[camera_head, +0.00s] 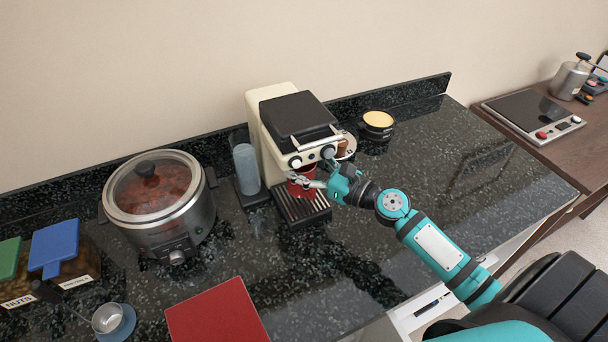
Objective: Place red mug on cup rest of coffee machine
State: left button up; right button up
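The red mug (297,188) is under the front of the cream coffee machine (265,150), at the back of its slatted cup rest (302,212). My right gripper (310,184) reaches in from the right, with its fingers at the mug. The fingers are small and partly overlap the mug, so I cannot tell whether they grip it. I also cannot tell whether the mug's base touches the slats. My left gripper is not in view.
A slow cooker (160,205) stands left of the machine. A small black pot (377,124) is behind my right arm. A red board (217,314), a small metal cup (107,318) and lidded nut boxes (58,250) are at the front left. The counter right of the machine is mostly clear.

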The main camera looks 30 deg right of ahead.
jog(key=shift+f+b, duration=0.45)
jog(key=shift+f, duration=1.25)
jog(key=shift+f, duration=0.2)
jog(key=o, duration=1.4)
